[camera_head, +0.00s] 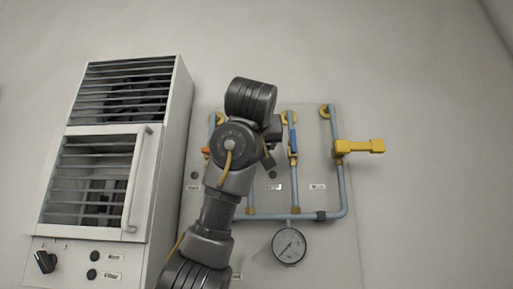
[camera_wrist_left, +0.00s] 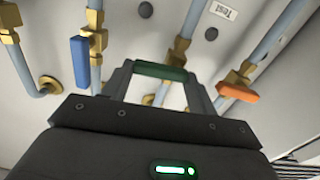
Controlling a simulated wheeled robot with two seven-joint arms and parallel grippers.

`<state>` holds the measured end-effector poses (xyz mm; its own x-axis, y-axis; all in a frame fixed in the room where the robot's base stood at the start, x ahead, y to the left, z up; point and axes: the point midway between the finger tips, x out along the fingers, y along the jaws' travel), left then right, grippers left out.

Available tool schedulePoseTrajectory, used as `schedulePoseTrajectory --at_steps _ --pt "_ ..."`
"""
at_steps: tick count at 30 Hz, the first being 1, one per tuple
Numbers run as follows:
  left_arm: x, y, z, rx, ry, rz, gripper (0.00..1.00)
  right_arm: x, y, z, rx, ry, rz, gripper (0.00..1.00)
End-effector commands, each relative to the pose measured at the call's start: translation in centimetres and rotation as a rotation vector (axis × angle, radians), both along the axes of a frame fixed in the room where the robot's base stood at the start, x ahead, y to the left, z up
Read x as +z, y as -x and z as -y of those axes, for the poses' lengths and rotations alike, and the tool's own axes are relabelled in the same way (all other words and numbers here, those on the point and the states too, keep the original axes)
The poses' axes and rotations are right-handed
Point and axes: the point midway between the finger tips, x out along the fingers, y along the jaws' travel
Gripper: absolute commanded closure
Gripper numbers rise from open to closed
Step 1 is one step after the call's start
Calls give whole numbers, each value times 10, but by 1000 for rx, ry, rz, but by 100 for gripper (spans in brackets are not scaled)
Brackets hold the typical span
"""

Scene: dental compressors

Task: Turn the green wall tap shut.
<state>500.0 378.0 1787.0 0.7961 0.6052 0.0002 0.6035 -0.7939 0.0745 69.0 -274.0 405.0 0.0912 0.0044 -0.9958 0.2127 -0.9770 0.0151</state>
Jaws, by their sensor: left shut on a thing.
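The green tap handle (camera_wrist_left: 161,71) sits between the two fingertips of my left gripper (camera_wrist_left: 160,80) in the left wrist view, and the gripper is shut on it. A pipe with brass fittings runs behind it. In the head view my left gripper (camera_head: 269,144) is at the middle of the wall panel (camera_head: 330,245), mostly covered by my wrist. The green tap is hidden there behind my arm. My right gripper is in neither view.
A blue handle (camera_head: 293,140) lies along its pipe just right of my gripper. An orange handle (camera_wrist_left: 238,92) is on the other side. A yellow handle (camera_head: 360,147) sticks out sideways at the right. A gauge (camera_head: 289,245) hangs below. A white louvred cabinet (camera_head: 105,160) stands left.

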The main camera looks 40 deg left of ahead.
Motion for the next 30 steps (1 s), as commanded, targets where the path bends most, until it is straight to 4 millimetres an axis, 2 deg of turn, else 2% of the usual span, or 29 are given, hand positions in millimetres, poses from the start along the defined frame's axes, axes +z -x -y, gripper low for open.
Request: schedulePoseTrajectory --at_steps 2,11,12,16,25,30 --pt "-4 0 1 -1 -50 -38 65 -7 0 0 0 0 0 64" --pt "-2 0 1 0 -73 -57 65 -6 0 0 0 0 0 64" --pt "-2 0 1 0 -73 -57 38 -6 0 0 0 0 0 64" --pt "-2 0 1 0 -73 -56 21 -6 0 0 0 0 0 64" --pt "-2 0 2 0 -72 -54 20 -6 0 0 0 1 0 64" --pt "-2 4 16 -7 -75 -52 20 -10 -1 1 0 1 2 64"
